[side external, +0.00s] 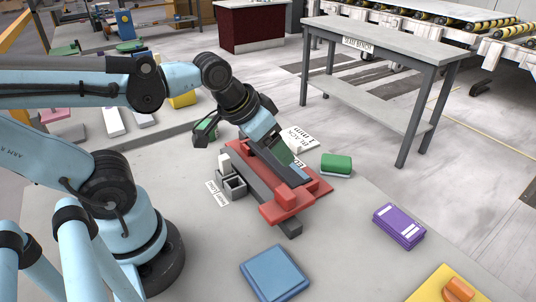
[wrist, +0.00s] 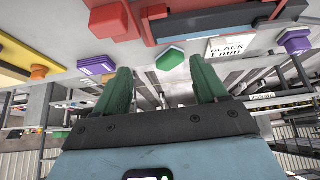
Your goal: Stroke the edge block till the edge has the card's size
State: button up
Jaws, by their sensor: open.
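My gripper (side external: 284,155) is over the red clamp (side external: 284,202), which holds a dark grey bar (side external: 259,184). In the wrist view, the two green fingers of my gripper (wrist: 160,67) are apart with nothing between them. A white card (side external: 300,139) marked "BLACK 1 mm" lies behind the clamp; it also shows in the wrist view (wrist: 230,47). A small grey holder (side external: 234,190) with a white block (side external: 225,163) stands left of the clamp. I cannot tell which thing is the edge block. The arm hides part of the bar and clamp.
A green block (side external: 336,162) sits right of the clamp. A purple stack (side external: 399,226), a blue pad (side external: 274,272) and an orange piece (side external: 459,289) on a yellow plate (side external: 430,290) lie toward the front. The slab between them is clear.

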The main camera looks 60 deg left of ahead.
aim_at(286, 191)
jog(key=d+r+g, duration=0.4)
jog(key=d+g, duration=0.2)
jog(key=shift+s+a+f, duration=0.1)
jog(key=shift+f, duration=2.85)
jog(key=shift+s+f, duration=0.1)
jog(key=shift+f, duration=2.85)
